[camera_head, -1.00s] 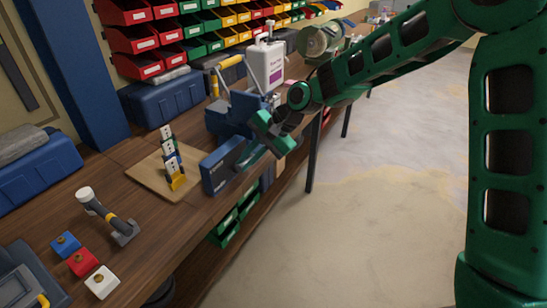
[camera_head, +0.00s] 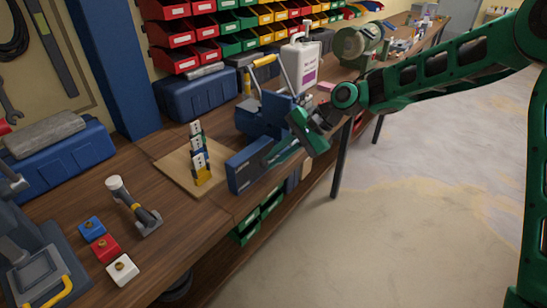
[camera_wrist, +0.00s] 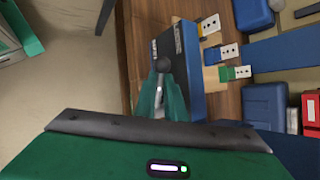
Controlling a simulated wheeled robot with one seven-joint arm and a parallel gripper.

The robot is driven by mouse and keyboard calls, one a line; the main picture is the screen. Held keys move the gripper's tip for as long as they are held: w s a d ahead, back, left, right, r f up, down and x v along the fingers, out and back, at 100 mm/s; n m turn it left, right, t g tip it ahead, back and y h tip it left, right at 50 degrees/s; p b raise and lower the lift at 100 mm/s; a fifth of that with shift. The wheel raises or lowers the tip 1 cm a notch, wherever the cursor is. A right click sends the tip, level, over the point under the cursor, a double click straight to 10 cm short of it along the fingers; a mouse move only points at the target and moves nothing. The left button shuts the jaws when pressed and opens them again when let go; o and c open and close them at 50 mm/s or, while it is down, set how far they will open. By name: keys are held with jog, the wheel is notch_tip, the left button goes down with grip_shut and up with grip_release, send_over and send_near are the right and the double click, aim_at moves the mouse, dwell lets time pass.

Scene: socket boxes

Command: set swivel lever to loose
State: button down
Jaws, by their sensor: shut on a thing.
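The blue vise (camera_head: 256,121) stands at the bench's front edge in the head view, with a dark blue lettered block (camera_head: 248,168) on its near side. My gripper (camera_head: 272,158) is low beside it, at the bench edge. In the wrist view my gripper (camera_wrist: 161,92) is shut on the swivel lever (camera_wrist: 159,91), a thin silver rod with a dark round knob (camera_wrist: 163,65) just past the fingertips. The lettered block also shows behind the knob (camera_wrist: 192,62). The lever is hidden by my gripper in the head view, and I cannot read its setting.
A white jug (camera_head: 301,68) stands behind. The floor (camera_head: 370,240) to the right is clear.

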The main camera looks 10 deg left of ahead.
jog(key=shift+w, duration=0.3)
jog(key=c, duration=1.9)
grip_release()
jog(key=shift+o, duration=0.4)
jog(key=shift+d, duration=0.1)
jog(key=v, duration=1)
jog(key=shift+d+r, duration=0.25)
jog(key=shift+w, duration=0.1)
